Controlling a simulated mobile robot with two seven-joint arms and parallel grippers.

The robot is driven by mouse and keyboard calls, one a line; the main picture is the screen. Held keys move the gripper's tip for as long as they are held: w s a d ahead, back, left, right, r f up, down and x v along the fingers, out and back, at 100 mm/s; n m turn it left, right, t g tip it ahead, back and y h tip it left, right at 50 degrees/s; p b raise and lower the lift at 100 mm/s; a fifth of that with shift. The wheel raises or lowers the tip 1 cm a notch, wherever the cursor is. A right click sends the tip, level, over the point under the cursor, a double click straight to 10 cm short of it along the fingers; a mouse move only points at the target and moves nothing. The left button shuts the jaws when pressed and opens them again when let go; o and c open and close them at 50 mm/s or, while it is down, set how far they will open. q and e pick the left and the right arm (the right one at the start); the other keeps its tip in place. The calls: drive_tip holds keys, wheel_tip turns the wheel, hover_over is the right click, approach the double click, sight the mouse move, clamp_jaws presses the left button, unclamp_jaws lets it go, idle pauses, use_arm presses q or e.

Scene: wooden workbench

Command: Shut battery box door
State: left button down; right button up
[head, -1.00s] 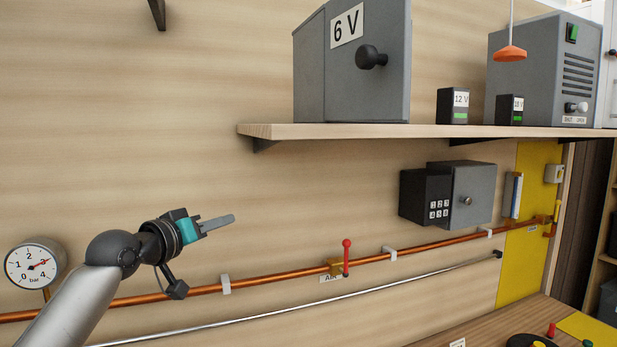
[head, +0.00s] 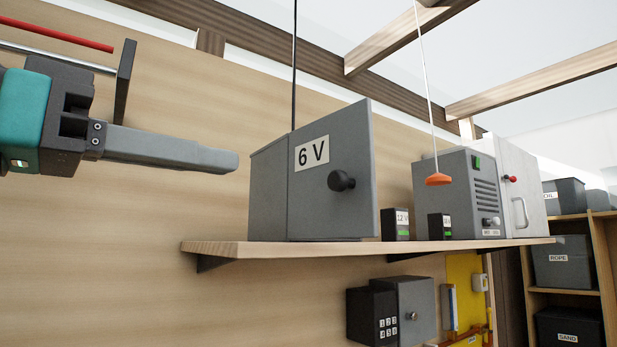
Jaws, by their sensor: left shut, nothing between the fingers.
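The grey battery box (head: 268,195) marked 6 V stands on the wooden shelf. Its door (head: 350,150), with a round black knob (head: 341,181), appears swung outward, its right edge nearer to me. The door hides the inside of the box. My left gripper (head: 236,161) comes in from the left, large and near the camera, its fingers closed together and pointing right. Its tip shows just left of the box in the picture, apart from the door and holding nothing. My right gripper is out of view.
The shelf (head: 225,249) also holds two small batteries, one marked 12 V (head: 395,224), and a grey vented unit (head: 450,190). An orange pull handle (head: 438,179) hangs on a cord right of the door. A keypad box (head: 372,316) is mounted below.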

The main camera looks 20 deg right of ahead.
sight(335, 180)
use_arm(q)
drive_tip(key=p+x, duration=0.2)
drive_tip(key=x, duration=1)
drive_tip(key=shift+d+r+p, duration=0.1)
drive_tip(key=shift+r+p, duration=0.05)
drive_tip(key=shift+p, duration=0.25)
drive_tip(key=shift+w+d, duration=0.15)
drive_tip(key=shift+d, duration=0.15)
